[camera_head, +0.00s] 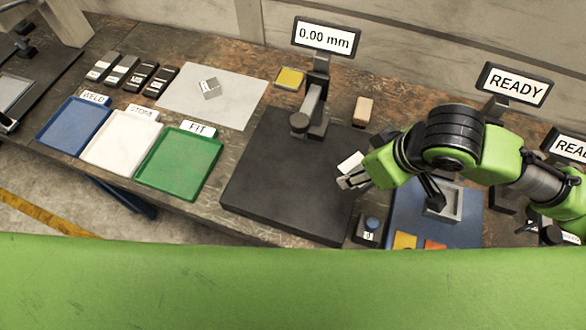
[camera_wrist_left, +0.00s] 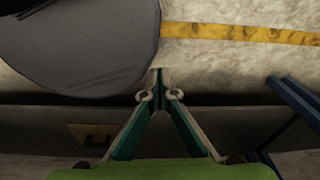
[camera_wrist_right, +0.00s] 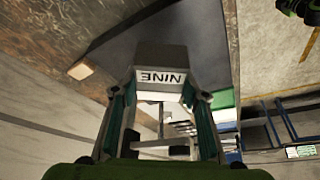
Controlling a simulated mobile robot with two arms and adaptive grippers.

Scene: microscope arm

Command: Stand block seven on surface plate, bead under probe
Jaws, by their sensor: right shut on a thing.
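My right gripper (camera_head: 352,178) reaches over the right part of the black surface plate (camera_head: 265,190). It is shut on a grey block (camera_wrist_right: 160,57); its white label reads NINE, upside down in the right wrist view. The block's pale face (camera_head: 349,161) shows in the head view. The probe (camera_head: 300,122) hangs from its stand near the plate's back, under the 0.00 mm display (camera_head: 323,37). Another grey block (camera_head: 210,89) with a small label lies on the white sheet (camera_head: 236,102). I cannot make out a block marked seven. My left gripper (camera_wrist_left: 158,97) is shut and empty.
Blue (camera_head: 72,126), white (camera_head: 120,139) and green (camera_head: 180,165) trays stand at left, with several dark labelled pieces (camera_head: 122,75) behind. A wooden block (camera_head: 363,110) and yellow pad (camera_head: 290,78) stand near the plate's back. A blue mat (camera_head: 407,215) lies right. The plate's front left is clear.

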